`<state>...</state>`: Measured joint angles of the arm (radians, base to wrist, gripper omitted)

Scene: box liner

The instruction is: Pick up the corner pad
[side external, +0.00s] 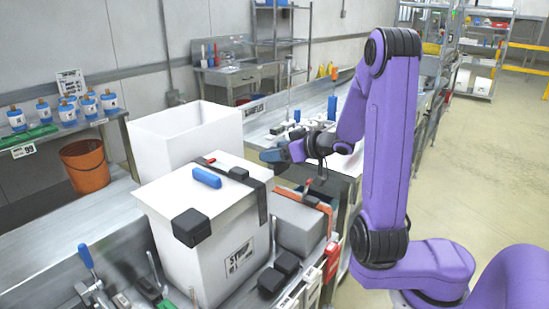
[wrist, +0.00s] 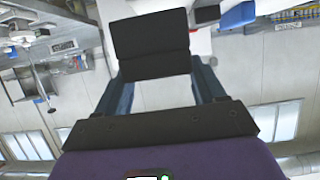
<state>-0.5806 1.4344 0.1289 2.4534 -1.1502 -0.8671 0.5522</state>
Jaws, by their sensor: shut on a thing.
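A black corner pad (wrist: 151,48) sits between the two fingers of my gripper (wrist: 158,76) in the wrist view, and the gripper is shut on it. In the side view my gripper (side external: 272,156) is up beyond the right edge of the white box (side external: 196,262), level with its top. The held pad is hard to make out there. Another black corner pad (side external: 191,228) sits on the near top corner of that box. Two more black pads (side external: 286,262) lie at the front right of the bench.
A black strap (side external: 262,203) and a blue-handled item (side external: 207,178) are on the white box lid. An open white bin (side external: 187,137) stands behind it. Hand tools (side external: 86,258) crowd the front left.

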